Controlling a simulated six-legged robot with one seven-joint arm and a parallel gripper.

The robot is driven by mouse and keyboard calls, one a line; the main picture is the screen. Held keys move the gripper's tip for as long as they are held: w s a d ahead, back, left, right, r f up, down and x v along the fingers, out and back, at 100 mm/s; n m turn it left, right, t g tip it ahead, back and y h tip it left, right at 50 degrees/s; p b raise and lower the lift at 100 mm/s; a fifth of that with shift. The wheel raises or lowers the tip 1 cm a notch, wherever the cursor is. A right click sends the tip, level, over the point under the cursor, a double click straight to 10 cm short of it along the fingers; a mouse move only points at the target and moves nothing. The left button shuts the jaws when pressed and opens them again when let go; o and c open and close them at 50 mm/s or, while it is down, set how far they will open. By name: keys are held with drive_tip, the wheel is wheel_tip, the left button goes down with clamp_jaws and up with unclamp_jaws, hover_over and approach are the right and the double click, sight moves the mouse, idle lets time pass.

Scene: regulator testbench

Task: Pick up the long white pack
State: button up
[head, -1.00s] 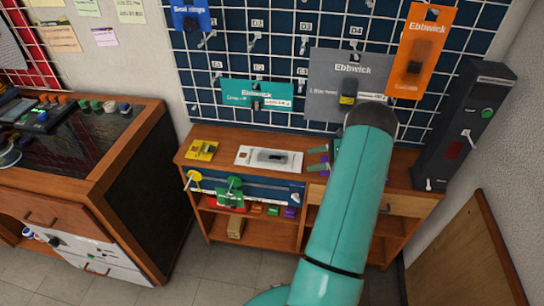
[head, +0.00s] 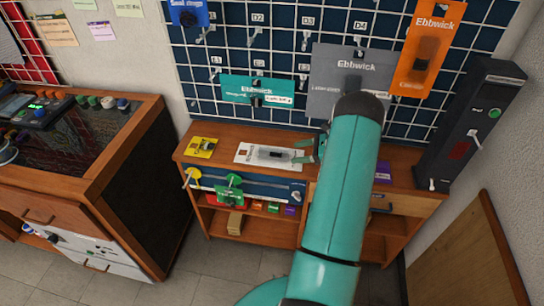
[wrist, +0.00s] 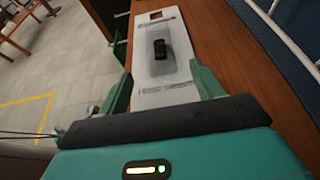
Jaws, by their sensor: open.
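The long white pack (head: 250,153) lies flat on the wooden bench top, with a dark part in its middle. In the wrist view the white pack (wrist: 177,67) runs lengthwise away from me, its near end between the two green fingers. My gripper (wrist: 165,88) is open around the near end of the pack, one finger on each side. Whether the fingers touch it I cannot tell. In the head view my gripper (head: 307,151) is at the pack's right end, partly hidden behind my arm.
A yellow pack (head: 201,147) lies left of the white one. A purple pack (head: 383,172) lies to the right, past my arm. Hanging packs, grey (head: 335,82), teal (head: 257,90) and orange (head: 428,48), are on the grid behind. A dark upright post (head: 472,125) stands at the right.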

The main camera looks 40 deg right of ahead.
sight(274, 152)
drive_tip(key=w+a, duration=0.2)
drive_tip(key=w, duration=0.1)
drive_tip(key=shift+a, duration=0.15)
drive_tip(key=x, duration=0.5)
drive_tip(key=shift+w+a, duration=0.25)
drive_tip(key=shift+w, duration=0.15)
drive_tip(key=shift+c, duration=0.5)
drive_tip(key=c, duration=1)
